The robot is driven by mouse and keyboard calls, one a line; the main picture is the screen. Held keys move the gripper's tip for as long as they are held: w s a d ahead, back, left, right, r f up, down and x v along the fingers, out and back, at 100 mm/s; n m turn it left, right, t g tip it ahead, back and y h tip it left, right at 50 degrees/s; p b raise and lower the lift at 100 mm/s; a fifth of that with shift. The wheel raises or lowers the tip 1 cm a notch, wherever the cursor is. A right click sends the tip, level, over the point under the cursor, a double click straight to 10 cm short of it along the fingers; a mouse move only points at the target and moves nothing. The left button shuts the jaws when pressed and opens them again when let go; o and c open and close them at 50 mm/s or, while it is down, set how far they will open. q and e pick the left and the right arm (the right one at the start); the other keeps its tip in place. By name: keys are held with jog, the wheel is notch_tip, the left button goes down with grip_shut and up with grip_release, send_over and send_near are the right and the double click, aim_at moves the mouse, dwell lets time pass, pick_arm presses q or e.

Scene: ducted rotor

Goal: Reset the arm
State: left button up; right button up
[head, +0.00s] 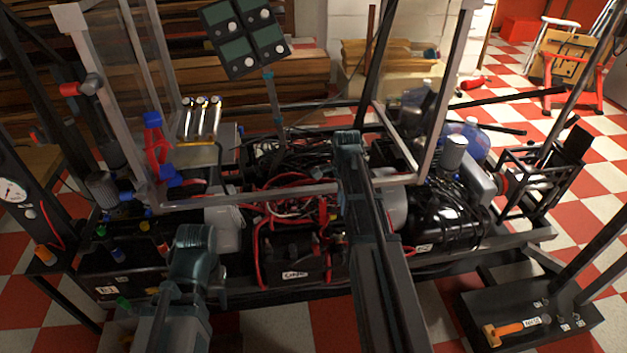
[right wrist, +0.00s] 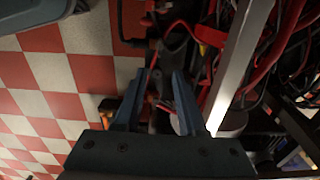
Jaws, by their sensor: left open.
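My left gripper (head: 190,265) is at the lower left of the head view, in front of the near edge of the dark machine frame (head: 470,243). Its fingers are hard to make out there, and I see nothing held in it. My right arm reaches up through the middle of the head view, over the cables. In the right wrist view my right gripper (right wrist: 155,85) has its two blue-grey fingers apart. Nothing is clamped between them; dark and red parts show beyond. A pale metal bar (right wrist: 236,65) runs close beside its right finger.
A pale upright frame and bars (head: 455,75) rise from the machine. Red cables (head: 290,200) and a black motor (head: 440,215) crowd its middle. A panel with dark tiles (head: 243,35) stands at the back.

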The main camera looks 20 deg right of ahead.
jog(key=s+a+r+n+p, duration=0.5)
jog(key=a+r+n+p, duration=0.2)
jog(key=a, duration=0.3)
jog(key=s+a+r+n+p, duration=0.6)
jog(key=a+r+n+p, duration=0.2)
jog(key=a+n, duration=0.1)
jog(key=s+a+r+n+h+p, duration=0.1)
jog(key=s+a+r+n+p, duration=0.5)
jog(key=a, duration=0.5)
notch_tip(320, 180, up, 3)
jog(key=n+p, duration=0.2)
jog(key=shift+s+a+f+n, duration=0.15)
jog(key=shift+a+f+n, duration=0.05)
jog(key=shift+n, duration=0.1)
